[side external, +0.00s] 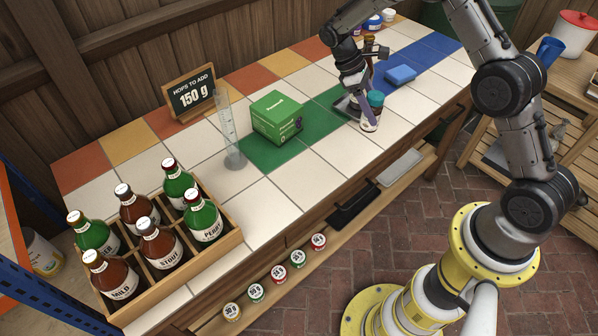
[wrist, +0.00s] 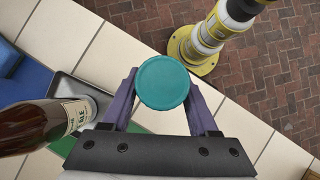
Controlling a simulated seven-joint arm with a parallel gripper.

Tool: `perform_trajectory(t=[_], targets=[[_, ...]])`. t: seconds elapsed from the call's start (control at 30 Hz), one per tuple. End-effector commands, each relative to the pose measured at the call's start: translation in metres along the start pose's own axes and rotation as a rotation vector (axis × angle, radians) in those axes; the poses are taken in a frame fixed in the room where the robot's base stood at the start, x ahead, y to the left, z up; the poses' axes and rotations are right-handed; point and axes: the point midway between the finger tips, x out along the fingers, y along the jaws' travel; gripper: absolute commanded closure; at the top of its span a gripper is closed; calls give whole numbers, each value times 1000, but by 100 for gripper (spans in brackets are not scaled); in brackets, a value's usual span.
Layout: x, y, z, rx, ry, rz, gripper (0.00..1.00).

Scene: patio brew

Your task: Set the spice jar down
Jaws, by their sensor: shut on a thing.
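The spice jar (side external: 370,116) has a teal lid and a pale label and is upright near the front edge of the tiled counter. In the wrist view its round teal lid (wrist: 162,82) is between the two purple fingers. My gripper (side external: 364,103) is shut on the jar; in the wrist view the fingers (wrist: 163,98) flank it on both sides. White tiles lie beneath it. I cannot tell whether the jar's base touches the counter.
A brown bottle (wrist: 45,122) and a dark tray (wrist: 75,90) are close on the left in the wrist view. A green box (side external: 276,118) and glass cylinder (side external: 231,135) stand to the left, beyond them a bottle crate (side external: 228,240). A blue sponge (side external: 400,75) lies behind right.

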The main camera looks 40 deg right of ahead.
Motion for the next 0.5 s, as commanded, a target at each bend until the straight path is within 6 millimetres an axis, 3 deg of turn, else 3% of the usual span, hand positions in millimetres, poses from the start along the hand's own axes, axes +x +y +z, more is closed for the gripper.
perform_trajectory(t=[0.17, 0.3, 0.5], targets=[[-13, 18, 6, -268, 3, 173, 100], [-34, 30, 8, -592, 3, 381, 100], [-70, 20, 3, -1166, -1, 741, 100]])
